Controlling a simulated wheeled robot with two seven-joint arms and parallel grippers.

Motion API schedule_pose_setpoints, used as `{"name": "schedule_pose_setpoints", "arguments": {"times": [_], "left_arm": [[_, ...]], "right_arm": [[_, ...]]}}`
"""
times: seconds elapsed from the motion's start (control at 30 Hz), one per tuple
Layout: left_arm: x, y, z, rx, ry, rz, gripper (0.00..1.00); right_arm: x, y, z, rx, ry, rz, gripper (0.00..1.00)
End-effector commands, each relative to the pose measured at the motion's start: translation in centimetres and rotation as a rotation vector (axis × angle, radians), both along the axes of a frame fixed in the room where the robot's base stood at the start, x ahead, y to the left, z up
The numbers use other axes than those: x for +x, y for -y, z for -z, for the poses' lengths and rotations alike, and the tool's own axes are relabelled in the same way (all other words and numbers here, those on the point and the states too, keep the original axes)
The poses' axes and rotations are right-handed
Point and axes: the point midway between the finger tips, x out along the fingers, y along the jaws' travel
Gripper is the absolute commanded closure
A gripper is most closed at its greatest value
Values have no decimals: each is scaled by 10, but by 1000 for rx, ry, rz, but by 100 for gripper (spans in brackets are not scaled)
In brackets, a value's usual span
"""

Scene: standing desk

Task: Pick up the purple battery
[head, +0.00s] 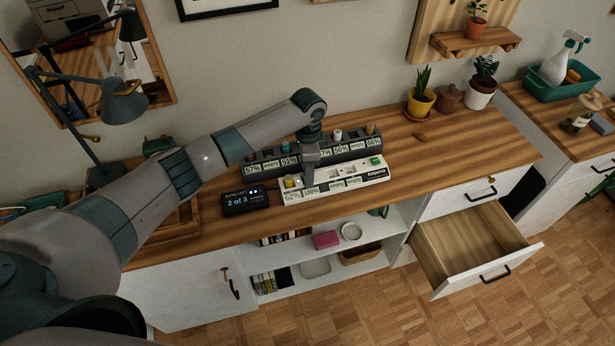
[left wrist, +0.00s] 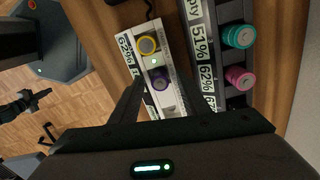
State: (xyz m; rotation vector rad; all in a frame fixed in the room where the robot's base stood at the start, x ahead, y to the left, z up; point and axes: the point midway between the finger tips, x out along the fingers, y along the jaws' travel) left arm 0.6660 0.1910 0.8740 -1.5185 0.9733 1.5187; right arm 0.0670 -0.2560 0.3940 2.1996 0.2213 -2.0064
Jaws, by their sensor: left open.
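The purple battery (left wrist: 161,79) stands in a slot of the white charger (left wrist: 153,50), beside a yellow battery (left wrist: 148,45), in the left wrist view. My left gripper (left wrist: 159,88) is open, with its fingers reaching down on either side of the purple battery; I cannot tell whether they touch it. In the head view my left gripper (head: 309,178) is over the left part of the white charger (head: 340,182) and hides the purple battery. The yellow battery (head: 289,182) shows just left of it. My right gripper is not in view.
A dark charger (head: 262,168) with several batteries stands close behind, including a teal one (left wrist: 238,37) and a pink one (left wrist: 238,78). A small black display (head: 245,201) reads "2 of 3". A drawer (head: 470,245) is open at right.

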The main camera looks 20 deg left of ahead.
Motion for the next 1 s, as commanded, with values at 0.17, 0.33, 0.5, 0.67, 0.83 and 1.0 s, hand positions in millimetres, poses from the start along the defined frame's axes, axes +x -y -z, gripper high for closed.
{"name": "schedule_pose_setpoints", "arguments": {"times": [0.17, 0.33, 0.5, 0.67, 0.83, 1.0], "left_arm": [[0, 0, 0, 0, 0, 0, 58], [0, 0, 0, 0, 0, 0, 96], [0, 0, -1, 0, 0, 0, 100], [0, 0, -1, 0, 0, 0, 100], [1, 0, -7, 0, 1, 0, 100], [2, 0, -25, -2, 4, 0, 100]], "right_arm": [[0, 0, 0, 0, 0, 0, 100], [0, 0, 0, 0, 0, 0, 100], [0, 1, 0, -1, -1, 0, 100], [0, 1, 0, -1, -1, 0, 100], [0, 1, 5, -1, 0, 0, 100], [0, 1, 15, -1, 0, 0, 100]]}}
